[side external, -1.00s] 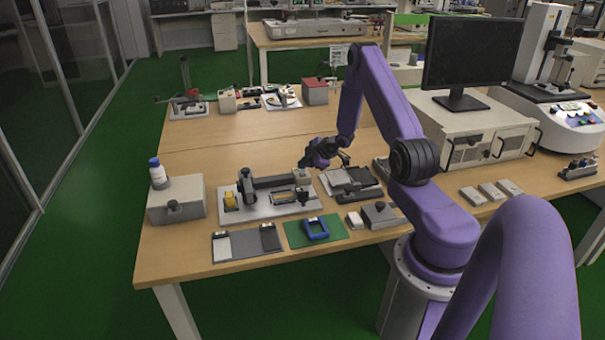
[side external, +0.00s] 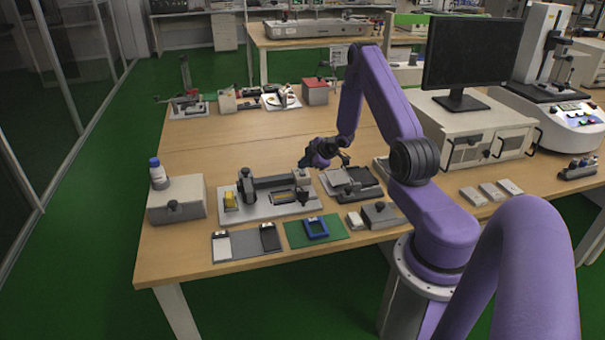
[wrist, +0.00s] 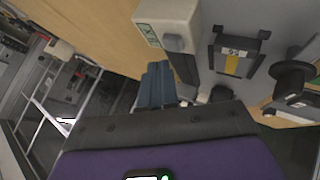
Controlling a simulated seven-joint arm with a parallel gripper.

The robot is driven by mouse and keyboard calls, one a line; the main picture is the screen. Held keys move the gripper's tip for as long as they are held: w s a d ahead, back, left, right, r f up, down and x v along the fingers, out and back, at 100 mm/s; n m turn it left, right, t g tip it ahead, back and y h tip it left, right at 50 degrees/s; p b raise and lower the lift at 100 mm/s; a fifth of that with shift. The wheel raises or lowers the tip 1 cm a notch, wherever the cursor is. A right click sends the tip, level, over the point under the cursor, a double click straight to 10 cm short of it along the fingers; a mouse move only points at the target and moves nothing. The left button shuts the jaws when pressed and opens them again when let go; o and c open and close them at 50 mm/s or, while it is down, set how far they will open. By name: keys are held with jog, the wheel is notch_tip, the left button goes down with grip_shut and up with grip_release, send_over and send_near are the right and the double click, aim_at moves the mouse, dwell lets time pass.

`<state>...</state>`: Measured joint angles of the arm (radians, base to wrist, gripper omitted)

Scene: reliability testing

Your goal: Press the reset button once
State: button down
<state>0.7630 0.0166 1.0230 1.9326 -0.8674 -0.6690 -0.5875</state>
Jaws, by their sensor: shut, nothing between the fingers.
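My gripper (side external: 306,160) is at the end of the purple arm, just above and behind the right end of a test fixture (side external: 230,215) on a pale base plate. In the wrist view my fingers (wrist: 160,68) are together and empty, pointing at a beige block (wrist: 160,18) with a green label. A grey button-like piece (wrist: 175,42) shows on the block's near face, close to the fingertips. I cannot read whether it is marked reset, or tell whether the fingers touch it. The beige block also shows in the side view (side external: 301,175).
A grey box (side external: 180,205) with a white bottle (side external: 157,178) stands left. A grey mat (side external: 245,243) and a green mat with a blue frame (side external: 316,228) lie in front. A dark tray (side external: 362,192) lies right.

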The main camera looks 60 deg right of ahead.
aim_at(305, 174)
jog(key=shift+f, duration=0.1)
dwell(0.6)
jog(key=shift+f, duration=0.35)
jog(key=shift+f, duration=0.35)
dwell(0.7)
dwell(0.3)
jog(key=shift+r, duration=0.8)
jog(key=shift+r, duration=2.5)
